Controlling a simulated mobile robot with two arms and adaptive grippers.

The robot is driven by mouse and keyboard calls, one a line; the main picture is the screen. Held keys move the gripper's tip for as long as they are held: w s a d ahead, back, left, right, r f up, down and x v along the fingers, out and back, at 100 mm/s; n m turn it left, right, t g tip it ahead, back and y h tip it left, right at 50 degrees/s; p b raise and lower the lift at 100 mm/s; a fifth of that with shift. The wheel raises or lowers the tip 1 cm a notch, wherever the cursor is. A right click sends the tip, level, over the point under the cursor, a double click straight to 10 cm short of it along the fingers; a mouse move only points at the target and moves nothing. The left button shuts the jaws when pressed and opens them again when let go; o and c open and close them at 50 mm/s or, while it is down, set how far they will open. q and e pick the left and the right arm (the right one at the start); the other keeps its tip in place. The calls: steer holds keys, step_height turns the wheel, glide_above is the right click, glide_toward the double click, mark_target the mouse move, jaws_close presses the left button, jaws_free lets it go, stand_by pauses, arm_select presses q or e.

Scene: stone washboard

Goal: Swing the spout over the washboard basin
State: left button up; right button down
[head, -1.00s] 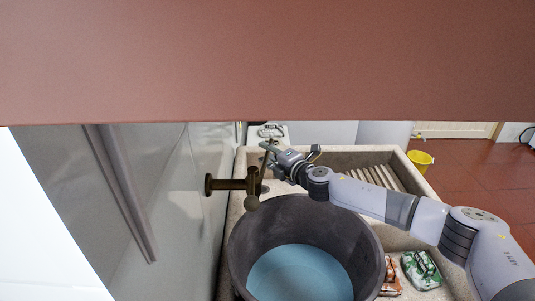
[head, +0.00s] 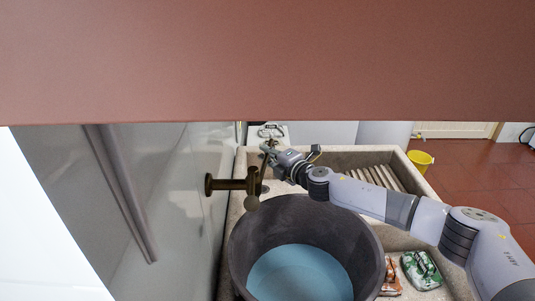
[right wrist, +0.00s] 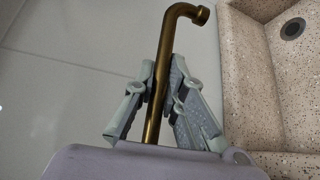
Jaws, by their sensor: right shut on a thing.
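A brass tap (head: 232,184) sticks out from the wall at the left of the head view. In the right wrist view its spout (right wrist: 164,62) is a brass pipe with a hooked end bent to the right. My right gripper (head: 269,152) is shut on the spout, one finger on each side of the pipe, as the right wrist view (right wrist: 160,82) shows. The stone washboard basin (head: 335,159) lies to the right of the gripper, with ridges at its right end. In the right wrist view the hooked end appears just left of the basin's rim (right wrist: 226,70). My left gripper is out of view.
A dark round tub (head: 240,250) with a blue inside stands in front of the tap. A green-and-white packet (head: 421,270) and an orange one (head: 391,277) lie to its right. A yellow bucket (head: 420,161) stands on the red floor. A brown panel (head: 267,60) covers the top of the view.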

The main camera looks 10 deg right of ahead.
steer(key=s+d+m+t+h+p, duration=0.1)
steer(key=s+d+m+h+p, duration=0.3)
steer(key=d+h, duration=0.2)
steer(key=shift+d, duration=0.25)
steer(key=c, duration=1.6)
jaws_free()
steer(key=shift+c, duration=0.2)
